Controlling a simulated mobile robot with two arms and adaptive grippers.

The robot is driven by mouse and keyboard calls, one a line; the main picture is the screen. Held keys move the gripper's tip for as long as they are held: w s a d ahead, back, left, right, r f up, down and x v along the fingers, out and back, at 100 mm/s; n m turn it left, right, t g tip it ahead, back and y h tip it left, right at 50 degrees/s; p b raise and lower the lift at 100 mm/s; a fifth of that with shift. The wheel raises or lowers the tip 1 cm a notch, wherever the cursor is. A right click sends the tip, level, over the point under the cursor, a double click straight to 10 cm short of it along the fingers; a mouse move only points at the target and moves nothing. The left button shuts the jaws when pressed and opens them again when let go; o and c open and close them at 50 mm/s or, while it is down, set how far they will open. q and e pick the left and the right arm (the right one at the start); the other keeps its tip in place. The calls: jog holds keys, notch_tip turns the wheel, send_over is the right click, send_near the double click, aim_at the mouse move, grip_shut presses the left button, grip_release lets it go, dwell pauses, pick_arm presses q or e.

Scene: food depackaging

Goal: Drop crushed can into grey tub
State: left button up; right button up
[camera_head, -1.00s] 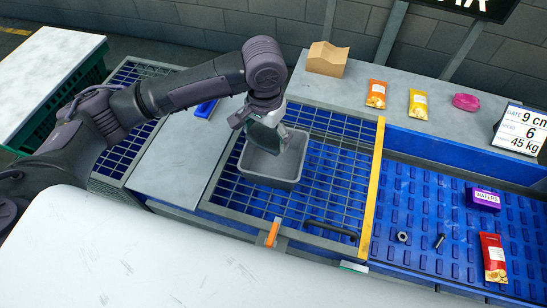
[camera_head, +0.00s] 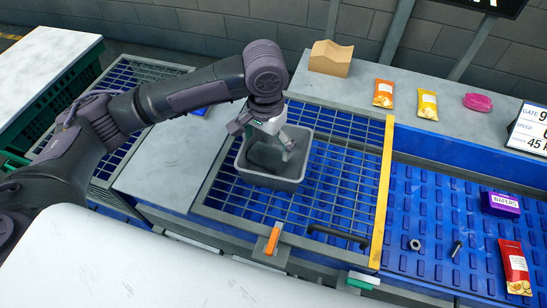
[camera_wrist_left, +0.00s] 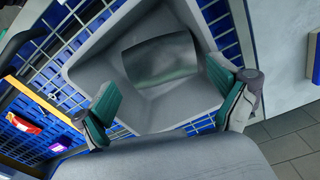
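The grey tub (camera_head: 258,180) stands on the blue grid. It also fills much of the left wrist view (camera_wrist_left: 160,112). The crushed can (camera_wrist_left: 162,58), a flat, dull grey-green piece, shows inside the tub in the left wrist view, between and beyond the fingers. My left gripper (camera_head: 272,146) points down over the tub. In the left wrist view its teal-padded fingers (camera_wrist_left: 166,88) are spread wide with nothing between them. In the head view the gripper partly hides the tub's inside. My right gripper is in neither view.
A yellow bar (camera_head: 384,190) separates the grid from the blue belt (camera_head: 430,195). The belt holds a purple box (camera_head: 500,204), a red packet (camera_head: 515,267), a nut (camera_head: 415,244) and a bolt (camera_head: 456,249). A cardboard piece (camera_head: 329,58) and packets lie on the rear ledge.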

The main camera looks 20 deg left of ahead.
pick_arm(q)
jog(key=shift+r, duration=0.1)
jog(key=shift+r, duration=0.35)
notch_tip(320, 180, up, 11)
dwell(0.3)
dwell(0.4)
